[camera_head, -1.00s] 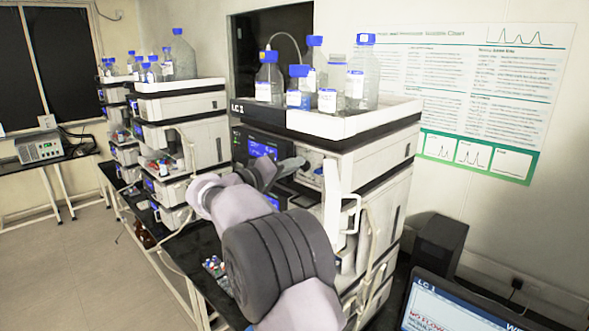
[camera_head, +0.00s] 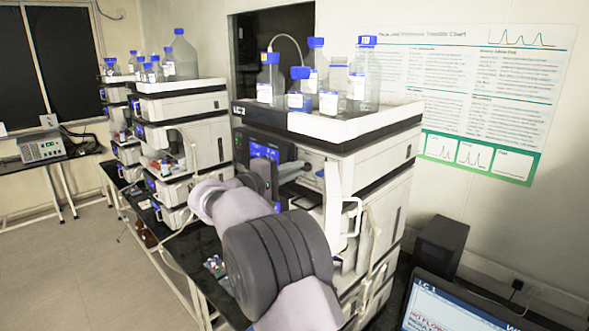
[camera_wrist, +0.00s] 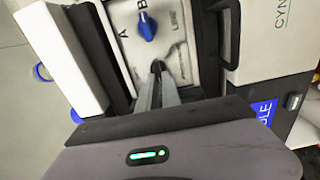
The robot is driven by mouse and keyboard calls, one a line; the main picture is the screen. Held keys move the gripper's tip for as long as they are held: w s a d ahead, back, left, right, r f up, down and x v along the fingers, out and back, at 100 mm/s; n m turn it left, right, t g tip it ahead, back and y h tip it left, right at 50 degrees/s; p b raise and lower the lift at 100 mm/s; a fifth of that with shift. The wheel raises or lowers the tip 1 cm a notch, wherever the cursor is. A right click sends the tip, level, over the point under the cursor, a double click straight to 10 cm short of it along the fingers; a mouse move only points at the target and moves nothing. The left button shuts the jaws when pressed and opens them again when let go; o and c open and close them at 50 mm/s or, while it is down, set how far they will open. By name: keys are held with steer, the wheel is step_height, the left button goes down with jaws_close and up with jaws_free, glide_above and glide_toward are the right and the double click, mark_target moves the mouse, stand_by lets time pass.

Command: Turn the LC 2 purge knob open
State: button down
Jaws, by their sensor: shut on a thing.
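My gripper (camera_wrist: 157,68) is shut on a small dark part at the lower edge of a pale valve panel (camera_wrist: 118,20) in the wrist view. The fingers hide most of this part; it appears to be the purge knob, but its angle cannot be told. Beside it on the panel is a blue selector knob (camera_wrist: 147,28) with the letters A and B and the word LINE. In the head view, my gripper (camera_head: 302,168) reaches the front of the nearest stack (camera_head: 370,160).
Solvent bottles (camera_head: 328,90) stand in the tray (camera_head: 330,125) on top of the nearest stack. A white handle (camera_head: 352,218) sticks out at the stack's front right. A second stack (camera_head: 180,110) stands behind, to the left. A monitor (camera_head: 445,305) is at the lower right.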

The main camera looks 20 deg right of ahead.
stand_by(0.4)
steer(key=c, duration=1.5)
jaws_free()
steer(key=shift+c, duration=0.2)
steer(key=shift+a, duration=0.1)
